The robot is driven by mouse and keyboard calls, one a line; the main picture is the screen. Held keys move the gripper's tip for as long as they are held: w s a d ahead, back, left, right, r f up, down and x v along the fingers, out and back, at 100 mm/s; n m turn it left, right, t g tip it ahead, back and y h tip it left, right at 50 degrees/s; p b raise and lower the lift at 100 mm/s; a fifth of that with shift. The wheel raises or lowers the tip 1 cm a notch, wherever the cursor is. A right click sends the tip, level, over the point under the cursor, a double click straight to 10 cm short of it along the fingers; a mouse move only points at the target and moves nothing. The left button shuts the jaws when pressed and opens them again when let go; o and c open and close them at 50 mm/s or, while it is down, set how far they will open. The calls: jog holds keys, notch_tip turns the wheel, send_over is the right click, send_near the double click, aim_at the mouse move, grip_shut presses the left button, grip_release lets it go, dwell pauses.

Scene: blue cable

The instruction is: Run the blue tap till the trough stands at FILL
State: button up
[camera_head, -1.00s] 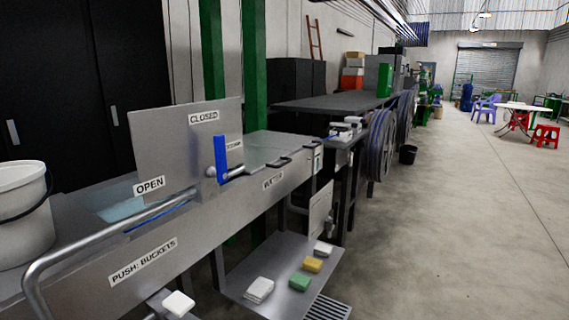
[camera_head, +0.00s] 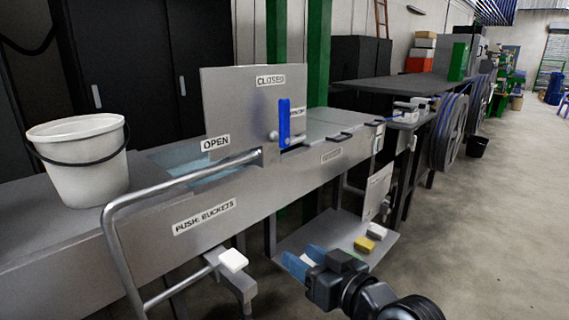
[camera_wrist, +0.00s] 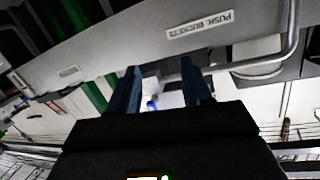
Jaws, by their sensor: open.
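The blue tap lever (camera_head: 284,122) stands upright in front of a steel panel (camera_head: 230,110), just below its CLOSED label (camera_head: 270,80). An OPEN label (camera_head: 215,142) is lower left. The steel trough (camera_head: 290,165) runs along the bench, with pale blue water (camera_head: 185,160) visible behind its front wall. I cannot make out a FILL mark.
A white bucket (camera_head: 80,160) stands at the left end of the bench. A bent steel rail (camera_head: 165,190) projects at the front beside the PUSH: BUCKETS label (camera_head: 204,216). A low shelf (camera_head: 290,245) holds sponges (camera_head: 364,244). The floor at right (camera_head: 490,230) is clear.

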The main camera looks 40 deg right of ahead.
jog(key=w+d+r+n+t+y+b, duration=0.1)
jog(key=w+d+r, duration=0.65)
jog(key=r, duration=0.25)
jog(key=n+t+y, duration=0.1)
jog(key=n+y, duration=0.1)
jog(key=n, duration=0.1)
send_near(287, 112)
jog(key=w, duration=1.1)
jog(key=shift+a+f, duration=0.1)
jog(key=shift+a, duration=0.05)
jog(key=shift+c, duration=0.2)
grip_shut()
